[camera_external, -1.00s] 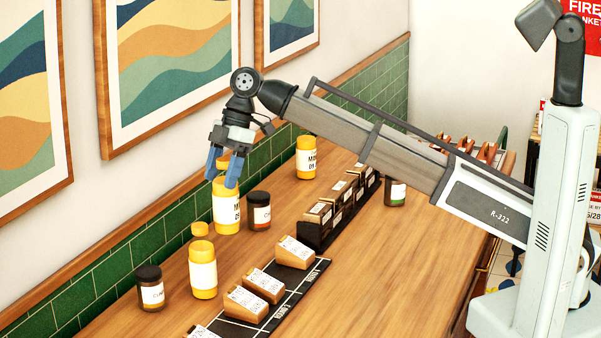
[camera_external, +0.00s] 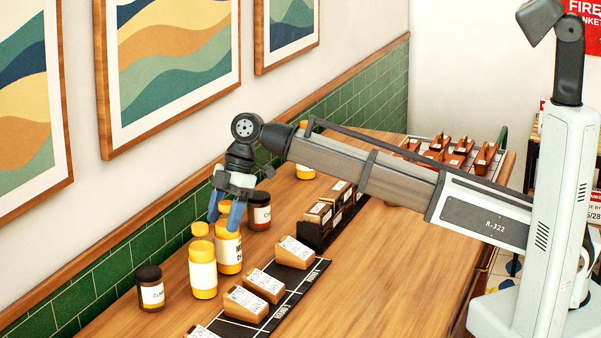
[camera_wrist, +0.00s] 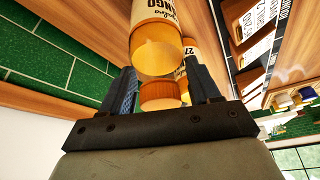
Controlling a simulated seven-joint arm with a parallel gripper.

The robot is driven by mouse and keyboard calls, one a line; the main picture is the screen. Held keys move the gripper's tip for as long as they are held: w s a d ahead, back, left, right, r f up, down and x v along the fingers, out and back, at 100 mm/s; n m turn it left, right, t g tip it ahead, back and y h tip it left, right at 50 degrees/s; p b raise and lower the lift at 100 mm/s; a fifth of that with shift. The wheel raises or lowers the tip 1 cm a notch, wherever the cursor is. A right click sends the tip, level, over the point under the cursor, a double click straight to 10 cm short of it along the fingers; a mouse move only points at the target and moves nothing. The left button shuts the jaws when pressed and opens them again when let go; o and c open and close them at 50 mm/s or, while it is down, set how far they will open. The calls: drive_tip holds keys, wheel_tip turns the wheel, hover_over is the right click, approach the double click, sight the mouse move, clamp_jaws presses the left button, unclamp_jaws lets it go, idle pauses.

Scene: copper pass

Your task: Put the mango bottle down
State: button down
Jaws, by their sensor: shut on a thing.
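The mango bottle (camera_external: 228,252) is yellow with a pale printed label and stands upright below my gripper (camera_external: 227,222). My gripper points down with its blue fingers on either side of the bottle's top, shut on it. In the wrist view, the bottle body (camera_wrist: 157,52) with the word MANGO lies beyond the orange lid (camera_wrist: 160,95) between the fingers. The bottle's base is at or very near the wooden counter; I cannot tell whether it touches.
A similar yellow bottle (camera_external: 203,272) stands close on the left. Dark-lidded jars stand at the lower left (camera_external: 150,288) and behind (camera_external: 259,212). Tagged brown blocks (camera_external: 262,284) line a black strip on the right. The counter (camera_external: 385,285) is clear farther right.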

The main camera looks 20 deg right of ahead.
idle(0.3)
drive_tip(key=shift+c, duration=1.2)
unclamp_jaws()
drive_tip(key=shift+f, duration=0.1)
drive_tip(key=v, duration=1.2)
drive_tip(key=shift+w, duration=0.1)
